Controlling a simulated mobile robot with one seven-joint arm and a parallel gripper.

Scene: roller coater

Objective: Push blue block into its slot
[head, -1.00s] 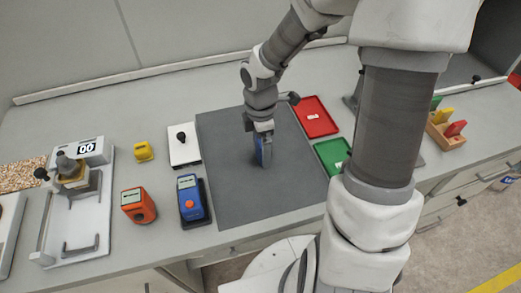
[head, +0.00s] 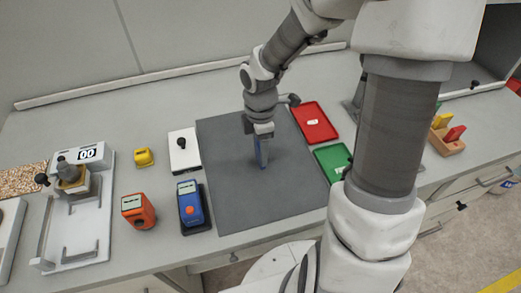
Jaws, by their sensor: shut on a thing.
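The blue block (head: 264,152) is upright and narrow in this view, above or on the dark grey mat (head: 225,165). My gripper (head: 261,136) points down and is shut on its upper part. I cannot tell whether the block's lower end touches the mat. A wooden rack (head: 446,146) stands at the right, with a yellow block (head: 441,121) and a red block (head: 455,133) standing in it. Part of the rack is hidden behind my arm, so I cannot make out the blue block's slot.
A red tray (head: 313,135) and a green tray (head: 340,178) lie along the mat's right side. A blue device (head: 191,205), an orange device (head: 138,213) and a white plate with a black knob (head: 185,160) stand left of the mat. My arm crosses between mat and rack.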

